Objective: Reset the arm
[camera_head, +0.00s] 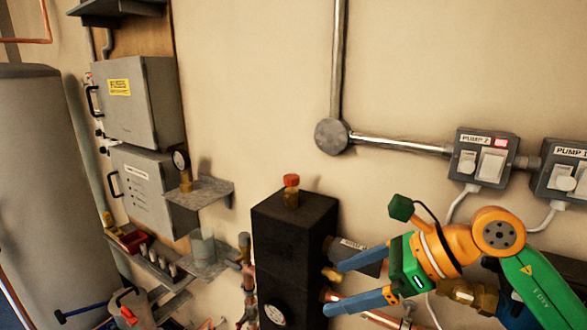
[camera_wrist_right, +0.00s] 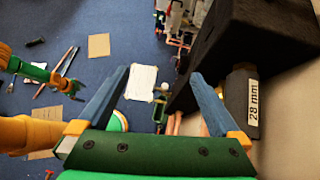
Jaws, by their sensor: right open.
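My right gripper (camera_head: 332,288) is in the lower right of the head view, its arm coming in from the right. Its two blue fingers are spread apart, with nothing held between them, in front of the right side of a black box (camera_head: 292,228). In the right wrist view the open fingers (camera_wrist_right: 160,74) point down over the blue floor, with the black box close on the right. My left arm seems to show at the left of that view, its gripper (camera_wrist_right: 72,86) small; I cannot tell its jaw state. The head view does not show it.
A pipe marked 28 mm (camera_wrist_right: 249,100) runs beside my right gripper. Pump switches (camera_head: 482,158) are on the wall. A shelf (camera_head: 199,192) holds a gauge. Cardboard (camera_wrist_right: 99,46) and rods lie on the floor.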

